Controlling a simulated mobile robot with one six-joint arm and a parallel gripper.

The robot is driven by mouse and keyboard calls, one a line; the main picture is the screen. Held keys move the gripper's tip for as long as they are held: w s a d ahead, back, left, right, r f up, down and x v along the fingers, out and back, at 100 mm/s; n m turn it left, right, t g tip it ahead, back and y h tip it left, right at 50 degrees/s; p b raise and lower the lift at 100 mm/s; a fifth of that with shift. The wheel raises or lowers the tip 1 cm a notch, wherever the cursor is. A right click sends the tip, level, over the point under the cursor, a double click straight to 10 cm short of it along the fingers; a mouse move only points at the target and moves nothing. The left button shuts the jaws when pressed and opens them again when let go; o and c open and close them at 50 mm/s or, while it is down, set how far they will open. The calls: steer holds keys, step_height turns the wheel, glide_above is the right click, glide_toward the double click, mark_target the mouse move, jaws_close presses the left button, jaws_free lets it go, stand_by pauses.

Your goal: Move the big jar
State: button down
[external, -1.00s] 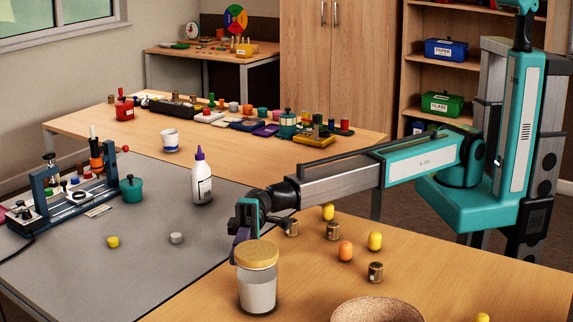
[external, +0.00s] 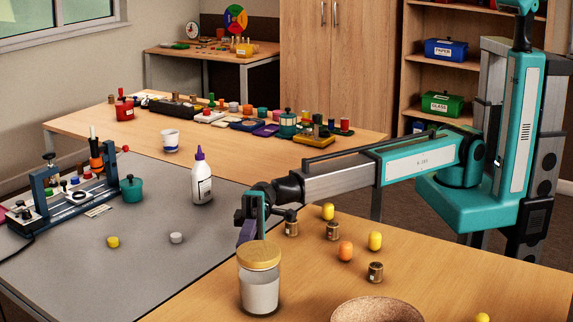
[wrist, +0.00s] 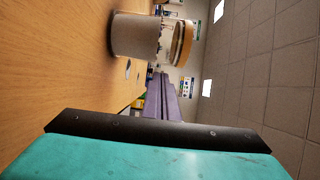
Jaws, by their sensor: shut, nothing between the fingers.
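The big jar (external: 259,288) stands upright on the wooden table near the front, with pale contents and a wide tan lid (external: 259,254). In the wrist view the jar (wrist: 134,35) lies sideways across the top of the picture because the camera is turned. My gripper (external: 248,230) is just behind the jar in the external view, and the lid hides part of its fingers. In the wrist view the purple fingers (wrist: 162,98) are together with nothing between them. The jar is beyond the fingertips there; whether they touch it I cannot tell.
A speckled bowl (external: 377,312) is right of the jar at the front edge. Small metal tins (external: 375,272) and yellow and orange pieces (external: 345,251) lie farther right. A white glue bottle (external: 202,180) stands on the grey mat (external: 140,270) to the left.

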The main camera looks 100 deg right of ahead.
steer(key=v, duration=0.9)
steer(key=shift+d, duration=0.2)
steer(key=shift+g, duration=0.3)
steer(key=shift+w+a+p, duration=0.3)
steer(key=shift+w, duration=0.65)
steer(key=shift+w+a+p, duration=0.3)
steer(key=shift+w, duration=0.6)
steer(key=shift+w+a+p, duration=0.3)
steer(key=shift+w, duration=0.65)
steer(key=shift+a, duration=0.1)
steer(key=x, duration=0.9)
steer(key=shift+w+a, duration=0.15)
steer(key=shift+a, duration=0.1)
steer(key=shift+s+a, duration=0.2)
steer(key=shift+a, duration=0.05)
steer(key=shift+s+a, duration=0.45)
steer(key=shift+s, duration=0.35)
steer(key=shift+s+a, duration=0.45)
steer(key=shift+s, duration=0.3)
